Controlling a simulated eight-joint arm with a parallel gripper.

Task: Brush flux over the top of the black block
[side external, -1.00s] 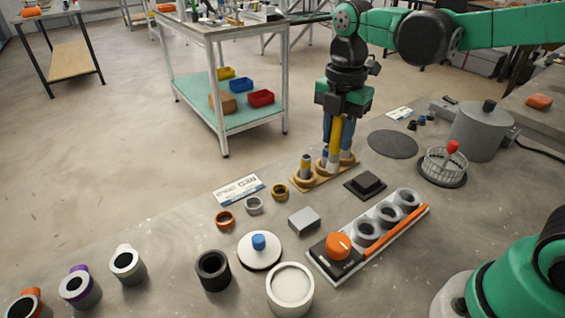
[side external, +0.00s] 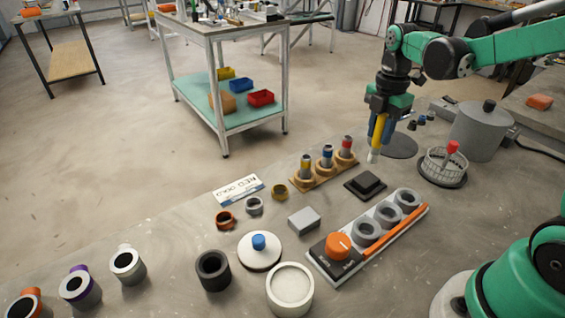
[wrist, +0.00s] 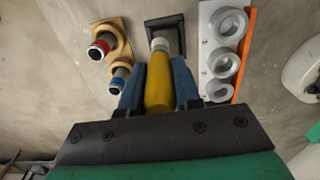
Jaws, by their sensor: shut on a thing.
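My gripper (side external: 379,135), with blue fingers, is shut on a yellow-handled brush (wrist: 158,90). The brush's pale tip (side external: 373,157) points down, above and slightly right of the block in the side view, and apart from it. In the wrist view the pale tip overlaps part of the block. A wooden rack (side external: 322,179) left of the block holds upright pieces with yellow, blue and red tops.
A white-based unit with grey rings (side external: 387,213), an orange bar and an orange knob (side external: 338,246) lies in front of the block. A white basket (side external: 440,165) and a grey pot (side external: 480,130) stand to the right. A grey box (side external: 304,220) lies front left.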

